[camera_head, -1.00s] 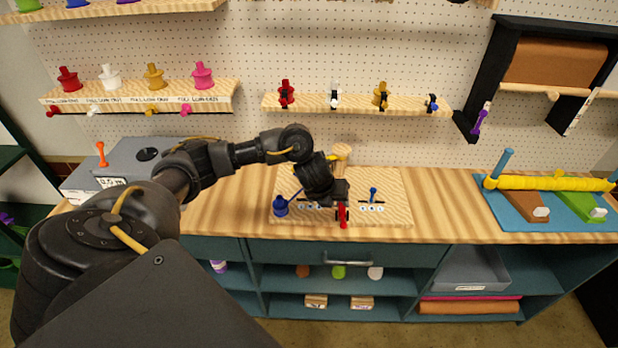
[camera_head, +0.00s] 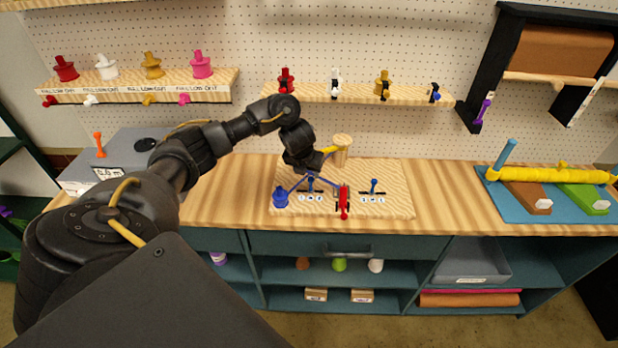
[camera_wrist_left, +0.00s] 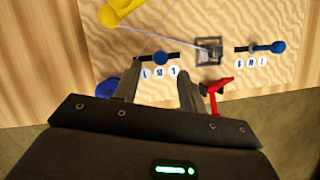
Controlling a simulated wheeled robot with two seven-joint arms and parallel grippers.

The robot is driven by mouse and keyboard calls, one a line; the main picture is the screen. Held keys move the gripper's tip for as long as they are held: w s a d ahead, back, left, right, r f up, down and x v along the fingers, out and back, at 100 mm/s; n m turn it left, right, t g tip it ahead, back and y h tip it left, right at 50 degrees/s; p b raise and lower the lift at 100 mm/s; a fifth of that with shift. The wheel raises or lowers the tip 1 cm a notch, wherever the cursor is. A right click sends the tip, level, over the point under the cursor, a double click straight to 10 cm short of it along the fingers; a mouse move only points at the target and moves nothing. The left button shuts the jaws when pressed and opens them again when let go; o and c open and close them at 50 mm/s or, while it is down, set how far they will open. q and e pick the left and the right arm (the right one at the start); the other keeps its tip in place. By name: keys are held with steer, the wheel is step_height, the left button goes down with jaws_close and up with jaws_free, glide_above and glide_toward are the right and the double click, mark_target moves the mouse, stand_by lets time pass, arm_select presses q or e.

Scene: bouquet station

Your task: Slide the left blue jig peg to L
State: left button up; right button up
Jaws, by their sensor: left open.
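The left blue jig peg (camera_head: 310,184) stands upright near the middle of its dark slot on the wooden board (camera_head: 395,202). Letter discs lie along the slot's front side; L is the leftmost. The peg also shows in the left wrist view (camera_wrist_left: 160,58), ahead of and between the two fingers. My left gripper (camera_head: 318,164) is open and empty, above and behind the peg in the head view, apart from it. It also shows in the left wrist view (camera_wrist_left: 160,82). My right gripper is not in view.
A second blue peg (camera_head: 373,185) stands in the right slot. A red clamp-like piece (camera_head: 344,202) stands between the slots. A yellow piece (camera_wrist_left: 118,12) lies behind.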

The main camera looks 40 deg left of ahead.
mark_target(311, 178)
arm_select(q)
steer(key=shift+x, duration=2.1)
steer(key=shift+w, duration=0.1)
steer(key=shift+c, duration=0.2)
jaws_close()
